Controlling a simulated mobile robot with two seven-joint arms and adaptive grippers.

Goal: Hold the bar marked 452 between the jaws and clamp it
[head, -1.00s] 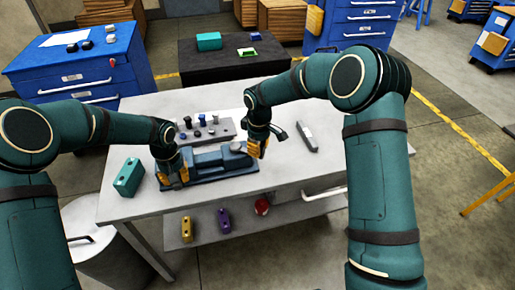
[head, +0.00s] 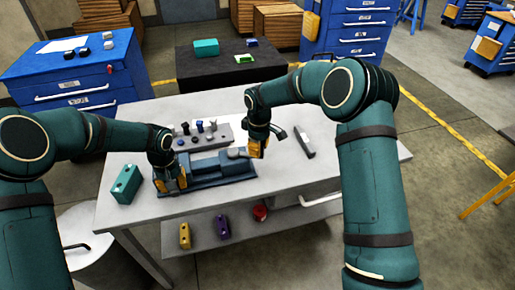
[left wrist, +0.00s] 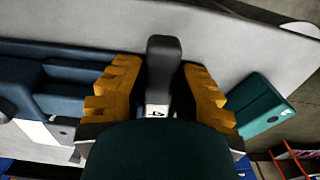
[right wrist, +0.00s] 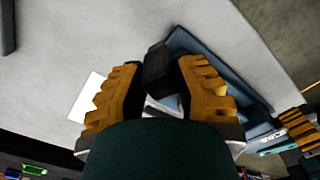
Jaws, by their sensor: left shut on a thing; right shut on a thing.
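A blue-grey vise (head: 220,171) lies on the light table. My left gripper (head: 170,182) is at its left end. In the left wrist view my left gripper (left wrist: 160,92) is shut on a dark grey bar (left wrist: 163,58) with a white label; only part of a "4" shows. The vise (left wrist: 65,95) is close beside that gripper. Whether the bar lies between the jaws cannot be told. My right gripper (head: 257,148) is at the vise's right end. In the right wrist view my right gripper (right wrist: 160,90) is shut on a dark block-like piece (right wrist: 157,68), perhaps a handle, beside the vise (right wrist: 215,65).
A teal block (head: 126,184) stands left of the vise. A rack with several small pegs (head: 203,135) is behind it. A grey bar with a pale label (head: 304,142) lies to the right. Yellow, purple and red things lie on the lower shelf (head: 285,215).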

